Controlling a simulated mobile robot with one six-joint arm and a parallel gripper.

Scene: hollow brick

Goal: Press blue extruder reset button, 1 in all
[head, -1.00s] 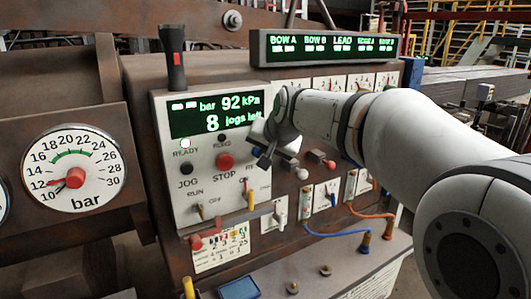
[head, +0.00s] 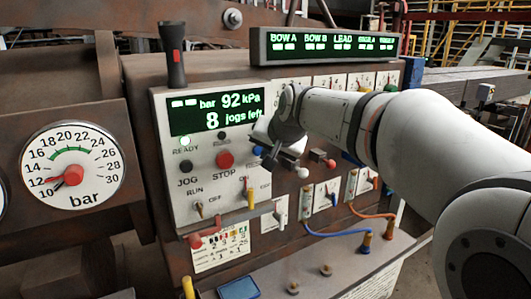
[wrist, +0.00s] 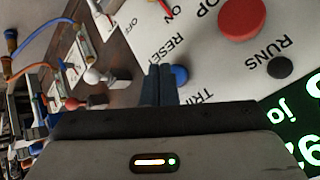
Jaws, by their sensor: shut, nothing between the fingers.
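The blue reset button (wrist: 180,75) shows in the wrist view on the white panel, near the words RESET and TRIP. In the head view a small part of the blue button (head: 257,151) shows beside my gripper (head: 268,161). In the wrist view my gripper (wrist: 161,72) is shut and empty, its dark fingertips right beside the button and partly overlapping it. I cannot tell whether they touch it.
A red STOP button (head: 225,160), a black JOG button (head: 186,167) and a yellow-handled switch (head: 251,199) are close by. Red and white knobs (head: 303,172) stick out to the right. A pressure gauge (head: 72,170) is at left. Orange and blue cables loop below.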

